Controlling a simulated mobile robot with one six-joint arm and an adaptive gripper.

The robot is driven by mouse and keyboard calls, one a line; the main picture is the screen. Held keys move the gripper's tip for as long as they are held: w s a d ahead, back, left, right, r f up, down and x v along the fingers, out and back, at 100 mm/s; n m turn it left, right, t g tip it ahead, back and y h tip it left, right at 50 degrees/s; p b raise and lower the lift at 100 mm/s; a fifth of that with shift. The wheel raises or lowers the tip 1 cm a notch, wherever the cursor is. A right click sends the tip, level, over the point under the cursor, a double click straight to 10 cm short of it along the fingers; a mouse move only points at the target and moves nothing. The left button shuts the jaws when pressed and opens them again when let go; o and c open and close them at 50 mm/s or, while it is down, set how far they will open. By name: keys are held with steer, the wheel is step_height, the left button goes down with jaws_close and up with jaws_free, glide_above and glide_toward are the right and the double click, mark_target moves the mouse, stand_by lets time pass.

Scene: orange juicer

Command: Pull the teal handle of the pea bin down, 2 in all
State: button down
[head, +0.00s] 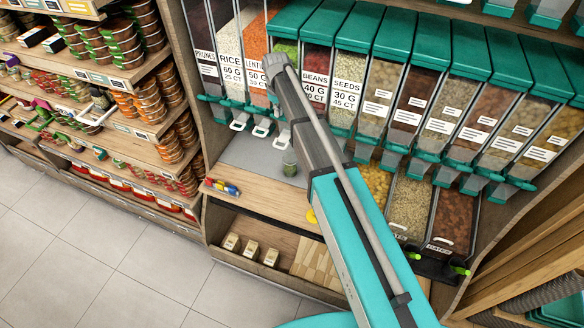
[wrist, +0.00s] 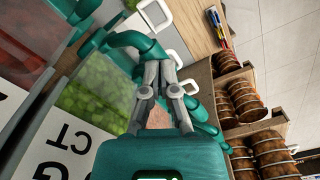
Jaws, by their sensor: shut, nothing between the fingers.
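The pea bin shows green contents (wrist: 98,92) behind its clear front in the wrist view. In the head view only its upper part (head: 288,50) shows, between the lentil and bean bins, with my arm across its front. A curved teal handle (wrist: 138,42) lies just past my fingertips in the wrist view. My gripper (wrist: 163,68) is shut and empty, its fingertips close to that handle. I cannot tell whether they touch it. In the head view my gripper is hidden by my arm.
Neighbouring bins, including the bean bin (head: 317,65) and lentil bin (head: 257,50), stand close on both sides. White loops (head: 262,128) hang under the spouts. A small jar (head: 290,163) stands on the grey counter (head: 250,158) below. Shelves of jars (head: 150,90) are at left.

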steer(key=shift+f, duration=0.25)
steer(key=f+b, duration=0.2)
steer(key=s+f+b, duration=0.1)
steer(key=f+b, duration=0.1)
steer(key=b, duration=0.1)
steer(key=shift+a+f, duration=0.15)
steer(key=shift+f, duration=0.05)
stand_by(0.9)
steer(key=shift+r, duration=0.1)
stand_by(0.4)
steer(key=shift+w+d+r+p, duration=0.1)
steer(key=shift+w+r+p, duration=0.1)
steer(key=shift+r+p, duration=1.05)
steer(key=shift+w+d+r+p, duration=0.1)
steer(key=shift+w+r+p, duration=0.1)
steer(key=shift+r+p, duration=1.05)
steer(key=shift+w+r+p, duration=0.2)
steer(key=shift+r+p, duration=0.9)
steer(key=shift+p, duration=0.2)
steer(key=s+a+r+p, duration=0.1)
steer(key=s+r+p, duration=0.2)
steer(key=r+p, duration=0.2)
steer(key=shift+s+a, duration=0.2)
steer(key=shift+s, duration=0.2)
steer(key=shift+w, duration=0.1)
